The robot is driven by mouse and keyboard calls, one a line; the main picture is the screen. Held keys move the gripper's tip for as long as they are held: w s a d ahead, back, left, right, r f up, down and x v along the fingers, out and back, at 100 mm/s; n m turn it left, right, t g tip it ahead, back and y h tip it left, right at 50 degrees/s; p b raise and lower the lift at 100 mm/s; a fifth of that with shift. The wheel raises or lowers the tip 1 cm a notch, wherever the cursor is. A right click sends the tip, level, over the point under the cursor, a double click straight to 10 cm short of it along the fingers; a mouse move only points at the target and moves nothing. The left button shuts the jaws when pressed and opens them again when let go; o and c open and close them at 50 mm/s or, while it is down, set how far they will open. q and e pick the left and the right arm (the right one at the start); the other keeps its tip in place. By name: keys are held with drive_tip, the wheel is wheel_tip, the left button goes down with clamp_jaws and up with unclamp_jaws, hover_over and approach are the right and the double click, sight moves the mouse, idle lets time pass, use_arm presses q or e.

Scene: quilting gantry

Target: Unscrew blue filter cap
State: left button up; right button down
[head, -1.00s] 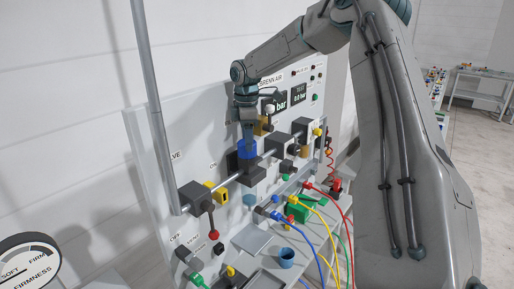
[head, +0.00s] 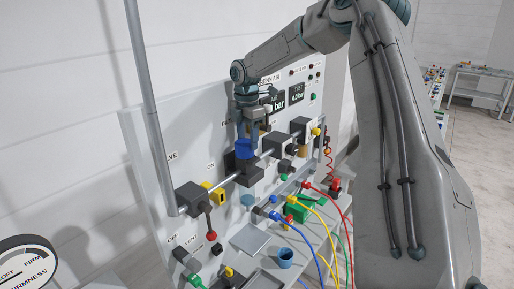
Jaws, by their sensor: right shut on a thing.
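The blue filter cap (head: 244,147) sits on top of a dark filter block (head: 246,172) on the pipe of the upright white panel. My right gripper (head: 247,133) comes down on the cap from above and is shut on it. Its fingers hide the top of the cap. I cannot tell whether the cap has turned on its block. My left gripper is out of the picture.
A valve with a red-knobbed lever (head: 211,235) stands left of the filter on the same pipe. More dark blocks (head: 301,128) are to its right. Below are a blue cup (head: 286,257), a grey tray (head: 250,238) and coloured hoses (head: 322,228).

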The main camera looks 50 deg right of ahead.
drive_tip(key=shift+w+a+f, duration=0.1)
drive_tip(key=shift+a, duration=0.15)
drive_tip(key=c, duration=0.7)
unclamp_jaws()
drive_tip(key=shift+o, duration=1)
drive_tip(key=shift+a, duration=0.15)
